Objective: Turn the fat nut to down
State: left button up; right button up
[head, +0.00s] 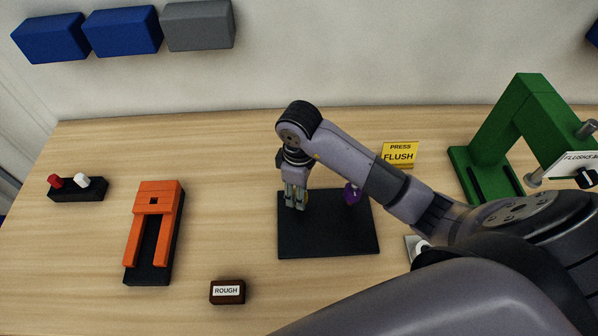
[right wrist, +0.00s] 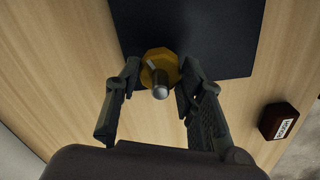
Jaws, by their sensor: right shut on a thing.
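A yellow nut (right wrist: 160,60) sits around a grey bolt (right wrist: 160,90) on the black plate (head: 325,238), in the right wrist view. My right gripper (head: 295,203) is over the left back part of the plate, pointing down. In the right wrist view, its fingers (right wrist: 161,72) are on both sides of the yellow nut and shut on it. In the head view the nut is hidden by the gripper. A purple piece (head: 352,193) stands at the plate's back right, partly behind my right arm. My left gripper is not in view.
A brown ROUGH block (head: 227,292) lies left of the plate, in front. An orange slotted fixture (head: 157,212) and a black switch box (head: 78,190) are further left. A yellow FLUSH sign (head: 400,155) and a green frame (head: 495,130) stand right. Table between orange fixture and plate is bare.

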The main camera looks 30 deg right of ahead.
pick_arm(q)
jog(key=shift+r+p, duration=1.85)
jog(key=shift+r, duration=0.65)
pick_arm(e)
jog(key=shift+w+r+m, duration=0.1)
jog(key=shift+r+m, duration=0.05)
jog(key=shift+m, duration=0.7)
jog(key=shift+w+r+m, duration=0.1)
jog(key=shift+m, duration=0.75)
jog(key=o, duration=1.1)
jog(key=shift+s+f, duration=0.15)
jog(key=shift+o, duration=0.2)
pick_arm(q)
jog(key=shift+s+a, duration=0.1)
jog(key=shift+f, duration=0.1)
pick_arm(e)
jog(key=shift+f, duration=0.1)
